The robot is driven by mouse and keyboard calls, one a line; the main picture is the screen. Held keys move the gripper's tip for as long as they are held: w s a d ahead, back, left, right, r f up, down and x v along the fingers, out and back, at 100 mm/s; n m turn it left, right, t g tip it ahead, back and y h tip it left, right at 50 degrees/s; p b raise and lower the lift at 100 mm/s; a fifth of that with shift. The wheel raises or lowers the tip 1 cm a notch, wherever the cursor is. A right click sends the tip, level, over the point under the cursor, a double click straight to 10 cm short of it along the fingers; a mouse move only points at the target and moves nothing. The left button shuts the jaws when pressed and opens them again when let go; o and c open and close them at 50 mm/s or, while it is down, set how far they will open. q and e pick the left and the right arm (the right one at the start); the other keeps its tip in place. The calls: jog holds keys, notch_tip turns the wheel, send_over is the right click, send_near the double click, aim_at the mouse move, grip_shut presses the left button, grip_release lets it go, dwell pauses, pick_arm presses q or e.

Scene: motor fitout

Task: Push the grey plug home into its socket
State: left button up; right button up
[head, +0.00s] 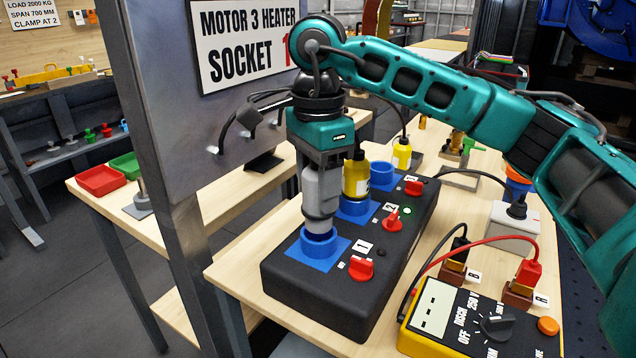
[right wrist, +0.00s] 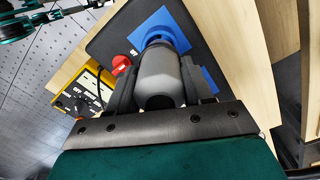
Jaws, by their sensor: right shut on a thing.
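The grey plug (head: 321,190) stands upright over the blue socket (head: 319,246) numbered 1, nearest on the black box. Its narrower lower end sits within the socket's ring; how deep cannot be told. My right gripper (head: 319,172) comes from above and is shut on the plug's body. In the right wrist view the grey plug (right wrist: 160,72) lies between the two dark fingers, its far end at the blue socket (right wrist: 160,35). My left gripper does not show.
A yellow plug (head: 356,178) stands in socket 2 close behind; socket 3 (head: 381,174) is empty. A red switch (head: 360,268) is beside socket 1. A grey post with a sign (head: 243,40) stands left. A yellow meter (head: 480,318) with leads lies front right.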

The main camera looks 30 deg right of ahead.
dwell(0.7)
jog(key=shift+f, duration=0.2)
jog(key=shift+f+b, duration=0.85)
jog(key=shift+f, duration=0.05)
jog(key=shift+f+b, duration=0.65)
jog(key=shift+f, duration=0.3)
jog(key=o, duration=1.2)
